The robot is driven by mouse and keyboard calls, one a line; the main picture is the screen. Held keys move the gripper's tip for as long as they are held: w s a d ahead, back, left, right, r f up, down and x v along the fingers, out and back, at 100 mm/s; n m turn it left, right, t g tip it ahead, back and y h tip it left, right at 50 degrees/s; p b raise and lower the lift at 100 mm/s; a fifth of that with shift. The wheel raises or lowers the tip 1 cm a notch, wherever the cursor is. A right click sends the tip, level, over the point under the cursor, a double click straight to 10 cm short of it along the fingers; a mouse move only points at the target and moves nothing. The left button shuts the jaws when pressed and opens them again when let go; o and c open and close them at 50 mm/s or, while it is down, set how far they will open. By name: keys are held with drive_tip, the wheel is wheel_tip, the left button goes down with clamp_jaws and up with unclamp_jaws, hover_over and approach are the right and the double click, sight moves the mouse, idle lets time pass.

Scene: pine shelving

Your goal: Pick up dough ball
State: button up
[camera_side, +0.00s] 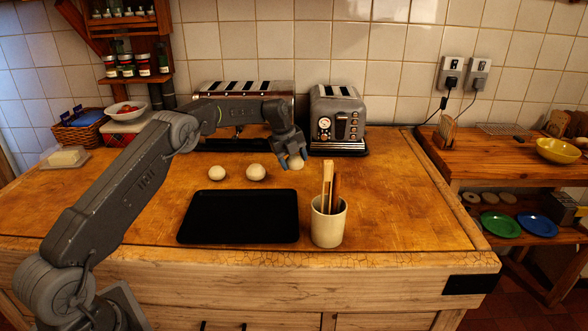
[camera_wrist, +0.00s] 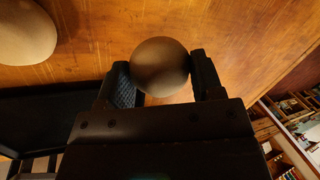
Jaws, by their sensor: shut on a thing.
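My gripper (camera_side: 292,162) is shut on a pale round dough ball (camera_side: 296,163), above the wooden counter near the toasters. In the wrist view my gripper (camera_wrist: 155,82) has a finger on each side of this dough ball (camera_wrist: 160,66). The height of the ball over the counter is hard to judge. Two more dough balls rest on the counter to the left: one dough ball (camera_side: 217,173) and another dough ball (camera_side: 256,172) beside it. One loose dough ball (camera_wrist: 26,32) shows at the upper left of the wrist view.
A black tray (camera_side: 240,217) lies at the front of the counter (camera_side: 400,200). A cream pot (camera_side: 328,227) with wooden utensils stands right of it. A toaster (camera_side: 338,120) and a longer toaster (camera_side: 243,93) stand behind. The counter's right side is clear.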

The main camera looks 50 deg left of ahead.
drive_tip(key=s+a+r+n, duration=0.1)
drive_tip(key=s+a+r, duration=0.25)
drive_tip(key=s, duration=0.25)
drive_tip(key=s+a+r+n+y, duration=0.1)
drive_tip(key=s+a+r, duration=0.1)
drive_tip(key=s+a, duration=0.3)
drive_tip(key=s+a+r+n, duration=0.1)
drive_tip(key=s+a+r, duration=0.2)
drive_tip(key=s, duration=0.3)
drive_tip(key=s+d+f+n+y, duration=0.15)
drive_tip(key=s+n, duration=0.25)
drive_tip(key=s, duration=0.7)
drive_tip(key=s+d+n, duration=0.2)
drive_tip(key=s+n, duration=0.1)
drive_tip(key=s, duration=0.8)
hover_over(210, 216)
drive_tip(key=f, duration=0.4)
drive_tip(key=s+f, duration=0.1)
drive_tip(key=f, duration=0.1)
drive_tip(key=shift+d+f, duration=0.2)
drive_tip(key=shift+f, duration=0.2)
drive_tip(key=shift+w+f, duration=0.1)
drive_tip(key=shift+f, duration=1.95)
drive_tip(key=shift+f, duration=0.15)
drive_tip(key=o, duration=0.7)
drive_tip(key=shift+c, duration=0.2)
